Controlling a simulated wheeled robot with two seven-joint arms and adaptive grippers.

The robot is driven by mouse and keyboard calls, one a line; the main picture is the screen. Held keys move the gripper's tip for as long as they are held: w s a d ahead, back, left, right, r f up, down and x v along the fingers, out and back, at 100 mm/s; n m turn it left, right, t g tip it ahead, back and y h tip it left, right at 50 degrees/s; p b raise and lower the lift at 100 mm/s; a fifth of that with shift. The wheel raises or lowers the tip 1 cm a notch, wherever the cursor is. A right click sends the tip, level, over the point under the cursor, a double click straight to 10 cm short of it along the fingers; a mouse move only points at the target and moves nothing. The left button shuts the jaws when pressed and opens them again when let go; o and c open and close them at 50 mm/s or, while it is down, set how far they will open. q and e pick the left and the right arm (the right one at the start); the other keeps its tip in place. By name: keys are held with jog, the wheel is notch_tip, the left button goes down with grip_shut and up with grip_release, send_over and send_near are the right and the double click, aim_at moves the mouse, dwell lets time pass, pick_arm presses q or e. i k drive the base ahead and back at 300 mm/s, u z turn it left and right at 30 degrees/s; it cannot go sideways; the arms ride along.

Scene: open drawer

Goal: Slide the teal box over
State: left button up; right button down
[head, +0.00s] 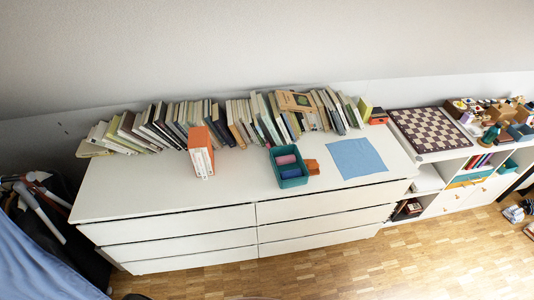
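The teal box (290,182) is an open-topped bin on top of the white dresser (235,185), right of its middle. A pink item (286,159) and a blue item (291,173) lie inside it. A small orange piece (313,167) sits close against its right side; I cannot tell whether they touch. A flat blue cloth (357,158) lies further right. Neither of my grippers shows in the head view.
A long row of books (190,118) stands along the wall behind the box. An orange-and-white upright block (201,152) stands to the left. A chessboard (430,131) lies on the right-hand shelf unit. The dresser's front left top is clear.

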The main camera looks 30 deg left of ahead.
aim_at(279, 151)
jog(key=u, duration=0.8)
jog(key=i, duration=0.8)
jog(key=u, duration=0.85)
